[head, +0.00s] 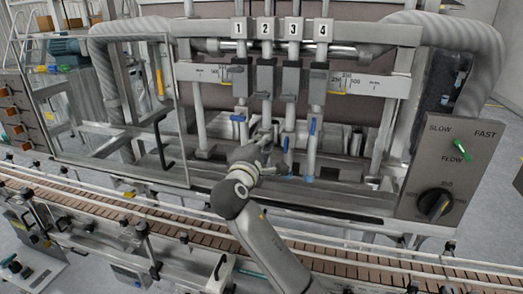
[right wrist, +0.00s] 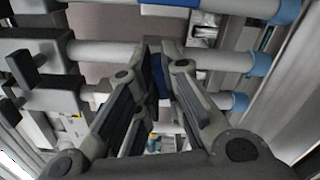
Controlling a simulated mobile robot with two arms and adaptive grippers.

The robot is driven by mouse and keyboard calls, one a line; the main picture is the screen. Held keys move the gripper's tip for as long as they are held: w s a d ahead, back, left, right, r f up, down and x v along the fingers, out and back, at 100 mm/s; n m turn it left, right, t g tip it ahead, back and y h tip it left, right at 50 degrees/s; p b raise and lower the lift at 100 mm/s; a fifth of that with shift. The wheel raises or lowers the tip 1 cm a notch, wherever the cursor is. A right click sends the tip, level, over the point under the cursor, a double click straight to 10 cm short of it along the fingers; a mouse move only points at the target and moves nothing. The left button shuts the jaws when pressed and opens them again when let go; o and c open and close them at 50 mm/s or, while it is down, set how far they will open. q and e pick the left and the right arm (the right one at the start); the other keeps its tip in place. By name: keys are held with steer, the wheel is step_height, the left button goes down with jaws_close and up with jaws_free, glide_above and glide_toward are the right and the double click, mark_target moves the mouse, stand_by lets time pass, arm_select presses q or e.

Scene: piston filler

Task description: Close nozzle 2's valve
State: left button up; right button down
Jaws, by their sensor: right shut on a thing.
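Nozzle 2 (head: 266,80) is the vertical tube under the plate marked 2 (head: 265,28). My right gripper (head: 264,137) reaches up to its lower part and covers its valve in the head view. In the right wrist view a blue valve handle (right wrist: 157,78) sits between the fingers of my right gripper (right wrist: 160,70), which is shut on it. The handle's exact angle is mostly hidden. The blue handle on nozzle 1 (head: 238,117) lies crosswise. The handles on nozzle 3 (head: 285,144) and nozzle 4 (head: 312,126) hang lengthwise along their tubes. My left gripper is not in view.
Neighbouring nozzle tubes stand close on both sides of my right gripper. A slatted conveyor (head: 205,236) with guide rails runs below, under my right arm. A control panel (head: 452,165) with a dial stands at the right. A black door handle (head: 163,142) is at the left.

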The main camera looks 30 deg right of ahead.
steer(key=shift+f+m+b, duration=0.2)
steer(key=shift+m+b, duration=0.65)
steer(key=shift+m, duration=0.75)
steer(key=c, duration=1.6)
jaws_free()
steer(key=shift+r, duration=0.1)
steer(key=shift+o, duration=0.2)
steer(key=shift+a, duration=0.1)
steer(key=v, duration=1.2)
